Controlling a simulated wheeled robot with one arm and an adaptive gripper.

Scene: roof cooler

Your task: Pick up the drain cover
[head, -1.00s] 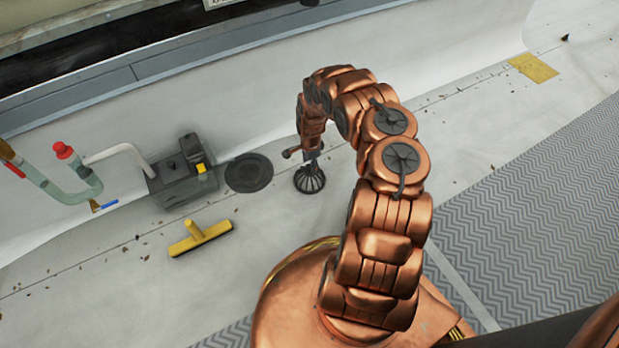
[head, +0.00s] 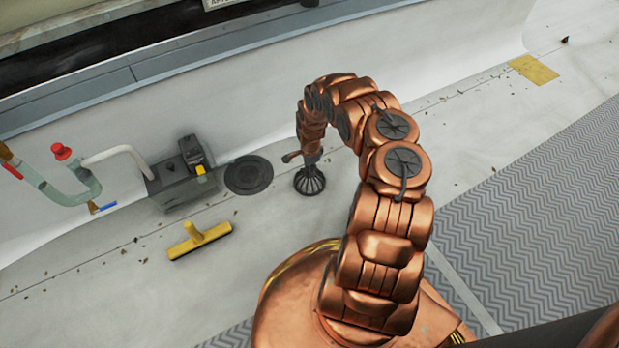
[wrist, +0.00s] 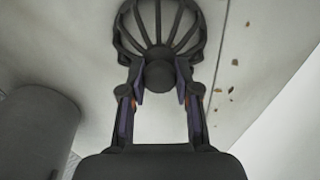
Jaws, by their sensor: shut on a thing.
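The drain cover (head: 309,181) is a dark, ribbed dome-shaped cage with a round knob on top. It shows below my gripper in the head view, right of the round black drain plate. In the wrist view the drain cover (wrist: 160,28) fans out beyond my fingertips, with its knob between them. My gripper (wrist: 159,82) is shut on the knob, one finger on each side. In the head view my gripper (head: 310,160) is small and points down. I cannot tell whether the cover touches the floor.
A round black drain plate (head: 249,175) lies left of the cover. A dark pump box (head: 181,180) with pipes stands further left. A yellow squeegee head (head: 199,241) lies in front of it. A grey patterned mat (head: 540,210) is at the right. The back parapet rises close behind.

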